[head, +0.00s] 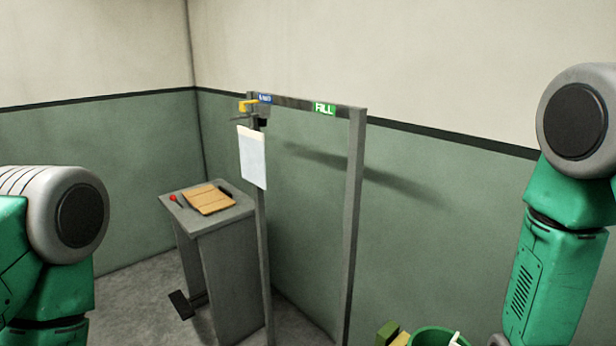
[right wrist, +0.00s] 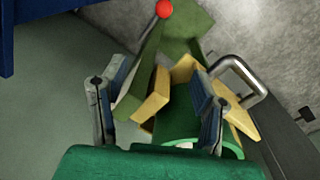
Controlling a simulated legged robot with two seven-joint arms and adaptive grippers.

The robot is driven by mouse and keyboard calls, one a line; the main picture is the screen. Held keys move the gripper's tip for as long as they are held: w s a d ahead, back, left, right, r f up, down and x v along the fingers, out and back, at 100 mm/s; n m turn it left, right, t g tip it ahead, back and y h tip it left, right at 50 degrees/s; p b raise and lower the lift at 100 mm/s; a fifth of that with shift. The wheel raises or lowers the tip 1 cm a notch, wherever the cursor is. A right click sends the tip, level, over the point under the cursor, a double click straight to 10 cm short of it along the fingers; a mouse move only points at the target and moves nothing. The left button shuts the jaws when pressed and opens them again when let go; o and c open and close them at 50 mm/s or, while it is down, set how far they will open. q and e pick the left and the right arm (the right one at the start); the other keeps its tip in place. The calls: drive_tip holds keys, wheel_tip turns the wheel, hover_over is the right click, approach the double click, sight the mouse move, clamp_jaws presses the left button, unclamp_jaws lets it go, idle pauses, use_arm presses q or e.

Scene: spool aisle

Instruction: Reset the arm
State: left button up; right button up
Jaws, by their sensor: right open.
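My right arm comes in from the right in the head view, bent downward; its gripper is below the frame there. In the right wrist view my right gripper (right wrist: 158,100) is open, its two grey-blue fingers well apart. Between and beyond the fingers are a green bar (right wrist: 150,58) with a red ball (right wrist: 164,8) in line with its upper end, yellow blocks (right wrist: 185,70) and a green rounded part (right wrist: 178,128). I cannot tell whether the fingers touch any of these. My left arm shows at the left of the head view; its gripper is out of frame.
A green round container (head: 437,335) sits low right. A bent metal bar (right wrist: 258,75) is near the right finger.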

drive_tip(key=s+a+f+n+y, duration=0.1)
drive_tip(key=s+a+f+n, duration=0.15)
drive_tip(key=s, duration=0.65)
drive_tip(key=s+a+f+n, duration=0.15)
drive_tip(key=s+f, duration=0.25)
drive_tip(key=s, duration=0.5)
drive_tip(key=w+f+n+t+b, duration=0.1)
drive_tip(key=w+f+b, duration=0.2)
drive_tip(key=f+b, duration=0.5)
drive_tip(key=shift+f+b, duration=0.25)
drive_tip(key=shift+b, duration=0.8)
drive_tip(key=shift+w, duration=0.1)
